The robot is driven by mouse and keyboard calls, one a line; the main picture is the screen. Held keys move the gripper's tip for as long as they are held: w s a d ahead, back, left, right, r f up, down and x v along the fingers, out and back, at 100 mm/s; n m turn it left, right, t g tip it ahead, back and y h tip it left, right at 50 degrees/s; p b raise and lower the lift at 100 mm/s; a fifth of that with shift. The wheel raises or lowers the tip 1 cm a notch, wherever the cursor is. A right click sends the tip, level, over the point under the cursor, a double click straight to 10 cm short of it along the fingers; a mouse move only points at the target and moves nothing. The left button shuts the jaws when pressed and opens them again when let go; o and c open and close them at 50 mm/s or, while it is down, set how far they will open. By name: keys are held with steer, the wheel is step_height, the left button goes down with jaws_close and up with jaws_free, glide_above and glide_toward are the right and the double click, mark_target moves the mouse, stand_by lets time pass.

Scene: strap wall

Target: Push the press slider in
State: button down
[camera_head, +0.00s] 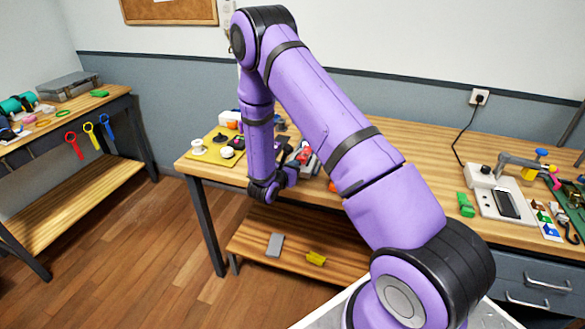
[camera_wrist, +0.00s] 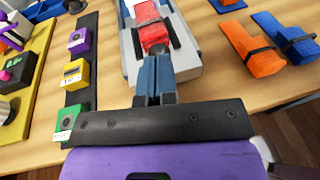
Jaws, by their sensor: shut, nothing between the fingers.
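The press slider is a red block (camera_wrist: 150,27) with dark bars on both sides, set in a pale grey press body (camera_wrist: 182,70) with blue edges. In the head view the red part (camera_head: 303,155) shows small, just right of my wrist. My gripper (camera_wrist: 156,58) is shut and empty, its blue-grey fingers side by side. The fingertips point at the near end of the red block, over the press body. I cannot tell whether they touch it. In the head view my arm hides much of the gripper and press.
Left of the press is a dark strip (camera_wrist: 84,30) with purple, yellow and green blocks, then a yellow board (camera_wrist: 38,60). An orange block (camera_wrist: 252,50) and a blue block (camera_wrist: 287,38) lie to the right. Bare wood lies between.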

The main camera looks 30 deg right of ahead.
mark_target(302, 152)
steer(key=w+d, duration=0.4)
steer(key=d, duration=0.1)
steer(key=w+d, duration=0.2)
steer(key=d, duration=0.1)
steer(key=shift+w+d, duration=0.25)
steer(key=shift+w, duration=0.05)
steer(key=shift+w+d+r, duration=0.1)
steer(key=shift+w+d, duration=0.15)
steer(key=shift+d, duration=0.15)
steer(key=shift+r, duration=0.1)
